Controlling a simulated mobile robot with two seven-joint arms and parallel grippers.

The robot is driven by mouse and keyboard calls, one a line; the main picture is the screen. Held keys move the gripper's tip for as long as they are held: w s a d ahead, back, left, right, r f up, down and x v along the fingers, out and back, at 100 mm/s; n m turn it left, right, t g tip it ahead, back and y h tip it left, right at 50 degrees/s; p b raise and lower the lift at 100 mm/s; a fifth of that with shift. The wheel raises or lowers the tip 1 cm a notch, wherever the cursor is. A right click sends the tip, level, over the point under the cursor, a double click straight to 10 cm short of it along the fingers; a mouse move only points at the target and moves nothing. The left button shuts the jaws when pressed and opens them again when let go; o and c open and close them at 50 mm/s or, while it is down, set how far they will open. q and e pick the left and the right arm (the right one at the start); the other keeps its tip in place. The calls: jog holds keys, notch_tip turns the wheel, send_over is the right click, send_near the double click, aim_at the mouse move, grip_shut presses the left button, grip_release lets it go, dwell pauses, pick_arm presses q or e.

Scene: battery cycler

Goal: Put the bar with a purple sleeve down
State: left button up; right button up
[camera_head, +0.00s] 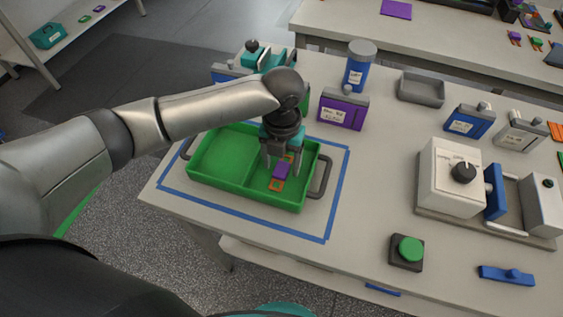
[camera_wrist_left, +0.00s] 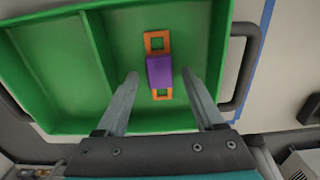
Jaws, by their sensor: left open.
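The bar with a purple sleeve (camera_head: 281,172) has orange open-framed ends. It lies in the right compartment of the green tray (camera_head: 227,189), and it also shows in the left wrist view (camera_wrist_left: 159,71). My left gripper (camera_head: 281,167) is over that compartment, pointing down. In the left wrist view its two fingers (camera_wrist_left: 165,85) are spread apart on either side of the bar, with gaps between them and the sleeve. The gripper is open and holds nothing. My right gripper is in neither view.
The tray has dark side handles (camera_head: 321,177) and stands inside a blue tape outline (camera_head: 338,195). Behind it are a purple box (camera_head: 343,109) and a blue bottle (camera_head: 359,67).

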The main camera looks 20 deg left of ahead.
aim_at(282, 169)
pick_arm(q)
notch_tip(282, 169, up, 12)
jog(key=p, duration=0.1)
jog(key=shift+f+p, duration=0.2)
jog(key=shift+p, duration=0.15)
jog(key=shift+f, duration=0.1)
